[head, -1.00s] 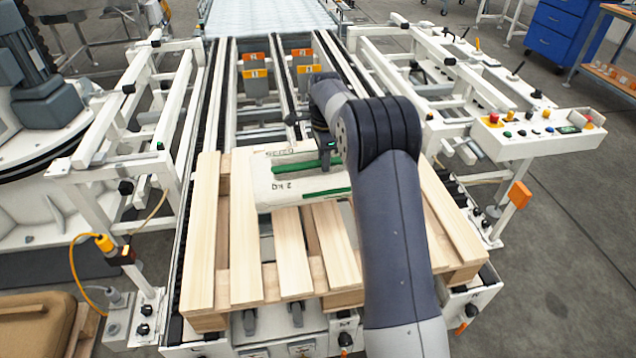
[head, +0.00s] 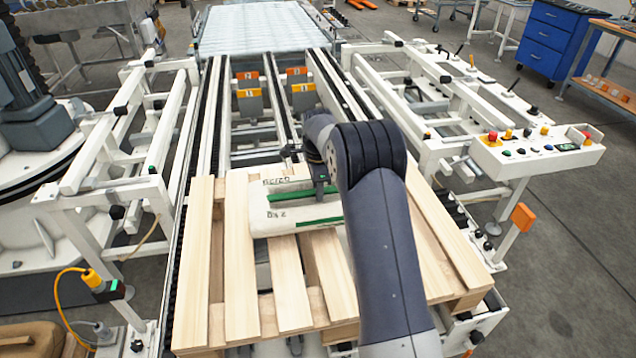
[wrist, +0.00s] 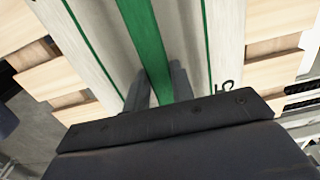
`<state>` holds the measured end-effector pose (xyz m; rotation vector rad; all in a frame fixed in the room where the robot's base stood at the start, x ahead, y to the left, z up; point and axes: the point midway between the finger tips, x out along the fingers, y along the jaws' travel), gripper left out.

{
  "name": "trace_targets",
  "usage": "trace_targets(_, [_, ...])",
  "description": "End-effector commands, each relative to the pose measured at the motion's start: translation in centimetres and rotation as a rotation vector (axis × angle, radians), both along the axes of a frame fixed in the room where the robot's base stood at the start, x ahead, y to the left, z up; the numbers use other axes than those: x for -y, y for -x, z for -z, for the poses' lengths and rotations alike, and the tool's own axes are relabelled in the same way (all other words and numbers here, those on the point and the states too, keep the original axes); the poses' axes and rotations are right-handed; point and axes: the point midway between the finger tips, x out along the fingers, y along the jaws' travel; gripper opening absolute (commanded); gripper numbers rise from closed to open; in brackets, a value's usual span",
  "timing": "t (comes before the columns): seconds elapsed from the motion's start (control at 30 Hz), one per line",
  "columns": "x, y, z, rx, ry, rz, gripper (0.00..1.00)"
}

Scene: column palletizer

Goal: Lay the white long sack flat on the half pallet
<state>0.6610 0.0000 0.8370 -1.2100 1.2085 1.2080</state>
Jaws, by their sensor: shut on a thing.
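The white long sack (head: 285,219) has green stripes and dark lettering and lies level over the far middle part of the wooden pallet (head: 240,290). The sack also fills the middle of the wrist view (wrist: 190,40), with slats showing on both sides. My gripper (head: 320,188) is shut on the sack from above; its fingers also show at a green stripe in the wrist view (wrist: 157,88). My arm hides the sack's right end. I cannot tell whether the sack's full weight rests on the slats.
The pallet sits on a conveyor (head: 205,130) with white side frames. A control panel (head: 538,150) with buttons stands at right. Orange-and-yellow stops (head: 248,95) stand behind the pallet. A brown sack (head: 30,340) shows at the lower left. The pallet's near slats are bare.

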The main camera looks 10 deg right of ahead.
Motion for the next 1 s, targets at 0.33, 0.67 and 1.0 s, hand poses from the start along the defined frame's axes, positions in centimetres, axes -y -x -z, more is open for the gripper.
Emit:
trace_targets(0.33, [0.0,-0.1,3.2,0.006,0.0,0.0,0.0])
trace_targets(0.67, [0.0,-0.2,3.4,0.007,0.0,0.0,0.0])
trace_targets(1.0, [0.0,0.1,3.9,-0.002,0.0,0.0,0.45])
